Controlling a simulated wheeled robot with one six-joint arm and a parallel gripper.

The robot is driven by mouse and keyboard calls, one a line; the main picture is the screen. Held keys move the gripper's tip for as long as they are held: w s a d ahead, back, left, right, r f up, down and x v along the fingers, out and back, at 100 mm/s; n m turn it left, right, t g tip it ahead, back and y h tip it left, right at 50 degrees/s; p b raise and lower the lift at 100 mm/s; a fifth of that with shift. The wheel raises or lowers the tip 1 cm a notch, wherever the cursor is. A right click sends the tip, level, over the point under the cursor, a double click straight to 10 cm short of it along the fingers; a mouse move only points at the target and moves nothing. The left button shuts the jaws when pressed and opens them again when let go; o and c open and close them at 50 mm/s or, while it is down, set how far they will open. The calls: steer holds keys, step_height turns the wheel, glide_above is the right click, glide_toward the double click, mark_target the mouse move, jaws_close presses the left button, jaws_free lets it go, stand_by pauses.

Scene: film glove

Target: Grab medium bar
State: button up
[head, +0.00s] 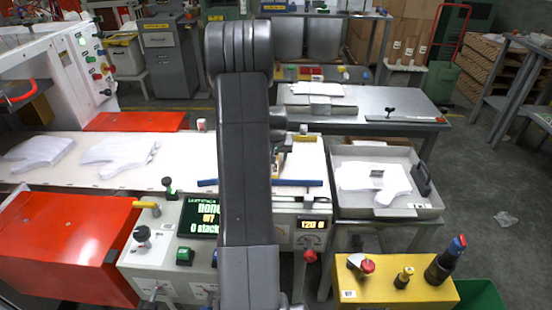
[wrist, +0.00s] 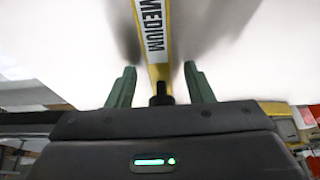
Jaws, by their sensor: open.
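The medium bar (wrist: 154,30) is a narrow yellow bar with a white label reading MEDIUM, in the upper middle of the wrist view. My gripper (wrist: 160,70) is open, with one green finger on each side of the bar's line. Clear gaps show between the bar and both fingers, so neither touches it. The bar's near end has a dark knob-like part (wrist: 160,96) just in front of the gripper body. In the head view my arm hides most of the gripper and the bar.
A white bench surface (head: 60,176) carries white glove-shaped sheets (head: 118,155) at left. A blue bar (head: 298,183) lies across the bench by my arm. A grey tray (head: 420,208) with white sheets stands at right. A yellow control box (head: 385,291) is at front right.

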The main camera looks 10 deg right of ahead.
jaws_close()
steer(key=shift+r, duration=0.2)
